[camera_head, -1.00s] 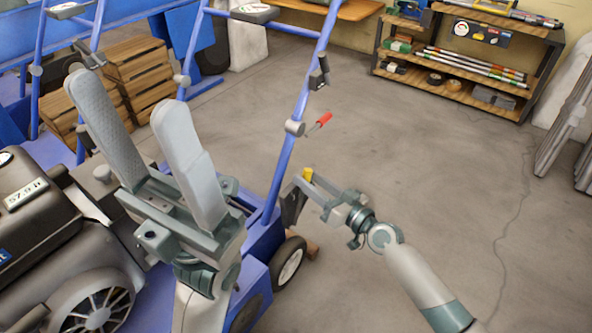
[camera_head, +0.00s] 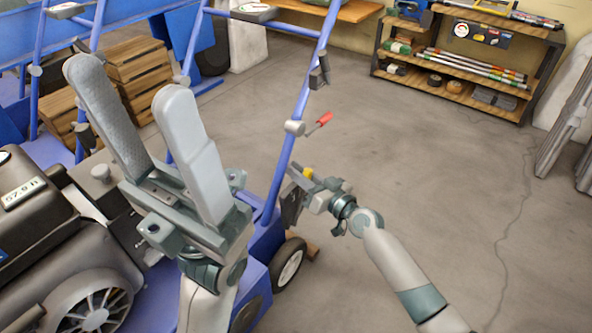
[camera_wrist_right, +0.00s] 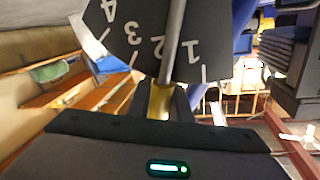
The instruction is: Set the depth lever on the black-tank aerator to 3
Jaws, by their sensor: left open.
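The black-tank aerator's black tank (camera_head: 35,235) is at the left in the head view, on a blue frame. Its dark depth plate (camera_head: 291,207) is partly hidden by my right gripper. In the right wrist view the plate (camera_wrist_right: 118,22) carries the numbers 1 to 4. The depth lever (camera_wrist_right: 172,45) is a grey rod with a yellow grip (camera_head: 307,173). The rod crosses the plate between the 1 and the 2. My right gripper (camera_wrist_right: 161,100) has its fingers close on both sides of the yellow grip, with no clear gap. My left gripper (camera_head: 125,110) is open and empty, raised in front of the aerator.
A blue handle tube with a red-gripped lever (camera_head: 320,123) rises just behind my right gripper. The aerator's wheel (camera_head: 288,265) is below. Wooden crates (camera_head: 135,75) stand at the back left, a shelf (camera_head: 465,65) at the back right. The floor on the right is clear.

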